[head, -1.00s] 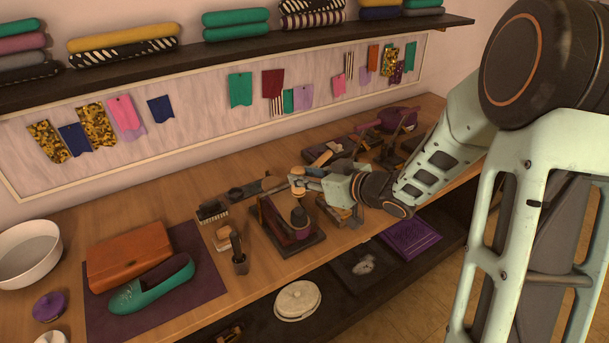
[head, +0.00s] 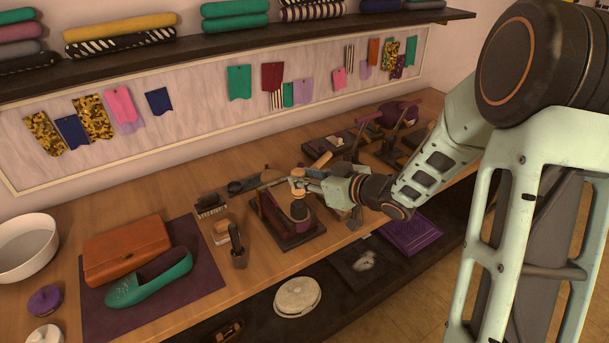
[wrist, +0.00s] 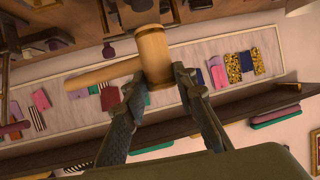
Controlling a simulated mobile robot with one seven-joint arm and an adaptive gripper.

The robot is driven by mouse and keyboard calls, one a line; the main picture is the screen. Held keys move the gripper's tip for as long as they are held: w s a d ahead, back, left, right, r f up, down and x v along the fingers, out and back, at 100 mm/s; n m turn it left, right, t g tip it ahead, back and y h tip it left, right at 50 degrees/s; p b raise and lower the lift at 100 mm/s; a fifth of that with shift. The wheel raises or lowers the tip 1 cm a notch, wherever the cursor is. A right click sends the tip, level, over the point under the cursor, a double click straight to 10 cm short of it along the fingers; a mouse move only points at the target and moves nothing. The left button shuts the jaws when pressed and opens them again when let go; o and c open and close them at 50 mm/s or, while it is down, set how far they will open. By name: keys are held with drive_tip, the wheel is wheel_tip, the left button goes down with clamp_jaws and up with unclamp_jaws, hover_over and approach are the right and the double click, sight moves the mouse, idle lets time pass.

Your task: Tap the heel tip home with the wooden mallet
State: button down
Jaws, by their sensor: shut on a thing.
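The wooden mallet (wrist: 153,58) is between my gripper's fingers (wrist: 160,88) in the wrist view, its pale cylindrical head upright and its handle pointing left. In the head view my gripper (head: 310,186) is shut on the mallet (head: 298,182), just above a maroon shoe (head: 272,212) in a dark stand (head: 288,240). The shoe's dark, rounded heel end (head: 299,209) points up below the mallet, with a small gap apparent. A dark round part (wrist: 142,8) shows just beyond the mallet head in the wrist view. The heel tip itself is too small to make out.
A green shoe (head: 150,280) and brown bag (head: 127,248) lie on a purple mat (head: 202,262). More tools crowd the bench to the right.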

wheel_tip(320, 180, down, 3)
drive_tip(key=shift+b, duration=0.7)
wheel_tip(320, 180, up, 5)
drive_tip(key=p, duration=0.5)
drive_tip(key=shift+r, duration=0.2)
drive_tip(key=shift+a+r, duration=0.1)
